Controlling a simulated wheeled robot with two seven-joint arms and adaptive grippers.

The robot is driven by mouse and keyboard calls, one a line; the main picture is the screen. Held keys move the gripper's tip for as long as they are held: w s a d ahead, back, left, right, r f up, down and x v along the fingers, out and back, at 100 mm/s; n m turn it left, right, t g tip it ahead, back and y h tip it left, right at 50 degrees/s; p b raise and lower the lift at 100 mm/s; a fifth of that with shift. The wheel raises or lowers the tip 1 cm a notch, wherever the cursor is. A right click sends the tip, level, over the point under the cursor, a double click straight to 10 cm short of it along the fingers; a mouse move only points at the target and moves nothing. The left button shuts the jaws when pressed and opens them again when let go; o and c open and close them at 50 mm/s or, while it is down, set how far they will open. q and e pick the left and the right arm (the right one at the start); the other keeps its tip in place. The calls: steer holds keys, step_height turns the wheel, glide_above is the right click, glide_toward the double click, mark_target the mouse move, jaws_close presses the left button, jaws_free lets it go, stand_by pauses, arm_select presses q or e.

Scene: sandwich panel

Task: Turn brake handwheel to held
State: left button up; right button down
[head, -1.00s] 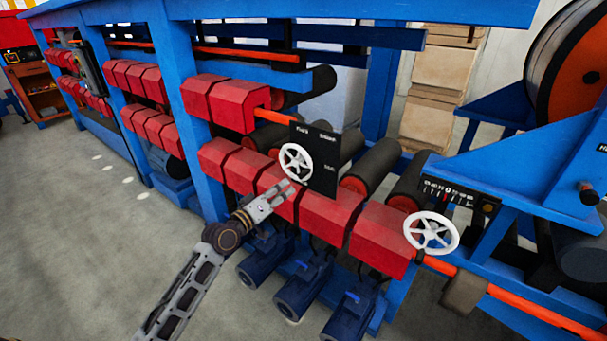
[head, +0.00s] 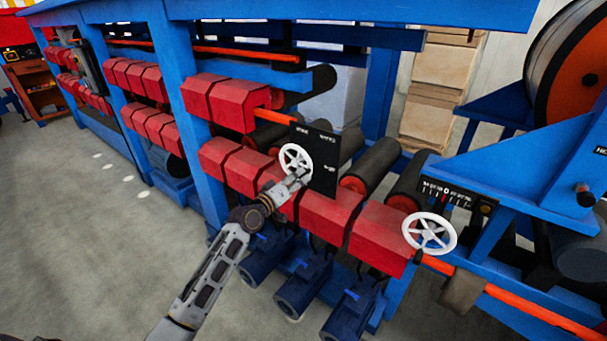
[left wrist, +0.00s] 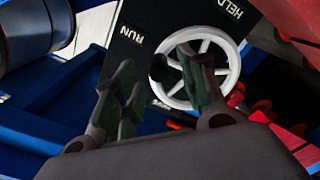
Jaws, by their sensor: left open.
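The white brake handwheel (head: 295,158) with spokes stands in front of a black panel (head: 325,170). In the left wrist view, the handwheel (left wrist: 232,75) shows beside the panel (left wrist: 150,20), which reads "HELD" and "RUN". My left gripper (head: 302,174) is at the wheel's lower right rim in the head view. In the left wrist view, my left gripper's jaws (left wrist: 157,60) are open. One finger overlaps the wheel's spokes and the other lies over the panel, with rim visible between them. Contact cannot be told. My right gripper is not in view.
A second white handwheel (head: 430,233) with a scale plate (head: 455,193) is at the right. Red roller covers (head: 330,212) and blue motors (head: 300,283) lie below the panel. Blue frame posts (head: 196,130) stand left. The grey floor (head: 90,240) is clear at the left.

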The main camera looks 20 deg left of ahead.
mark_target(294, 164)
arm_select(q)
steer(key=shift+x, duration=2)
jaws_close()
